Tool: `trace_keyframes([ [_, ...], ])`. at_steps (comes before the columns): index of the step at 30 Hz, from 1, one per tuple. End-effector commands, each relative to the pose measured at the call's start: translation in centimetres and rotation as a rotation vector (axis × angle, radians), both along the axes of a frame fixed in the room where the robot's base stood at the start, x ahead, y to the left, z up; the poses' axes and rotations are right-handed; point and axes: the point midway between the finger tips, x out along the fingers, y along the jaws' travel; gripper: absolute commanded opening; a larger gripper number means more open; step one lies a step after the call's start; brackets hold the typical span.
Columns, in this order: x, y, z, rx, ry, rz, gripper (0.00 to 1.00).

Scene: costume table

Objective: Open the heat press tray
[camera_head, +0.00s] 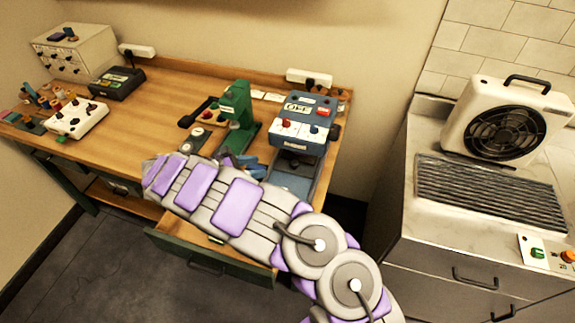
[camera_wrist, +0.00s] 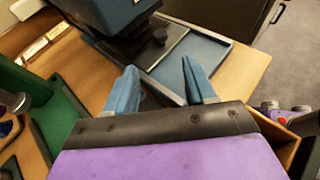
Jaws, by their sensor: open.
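The heat press is a blue machine (camera_head: 300,125) with red and white controls at the right end of the wooden table. Its flat blue tray (camera_head: 291,182) lies low at its front, partly hidden by my arm. In the wrist view the machine's body (camera_wrist: 112,14) is at the top, and the tray (camera_wrist: 208,50) shows a raised rim and a grey inner plate. A dark knob (camera_wrist: 159,37) stands over the plate. My gripper (camera_head: 247,164) is open, its blue fingers apart and empty. In the wrist view the fingers (camera_wrist: 160,76) point at the tray's near edge; contact is unclear.
A green press (camera_head: 238,115) stands just left of the blue machine. A drawer (camera_head: 215,255) juts out open below the table front, under my arm. A grey counter with a fan unit (camera_head: 510,120) is at the right. The table's middle is mostly clear.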

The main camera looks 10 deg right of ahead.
Motion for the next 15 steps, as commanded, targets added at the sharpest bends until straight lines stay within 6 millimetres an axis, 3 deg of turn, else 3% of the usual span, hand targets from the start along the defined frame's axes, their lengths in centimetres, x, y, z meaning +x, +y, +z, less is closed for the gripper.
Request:
trace_keyframes([
  [15,2.8,-8.8,-3.9,-0.001,0.0,-0.003,0.55],
])
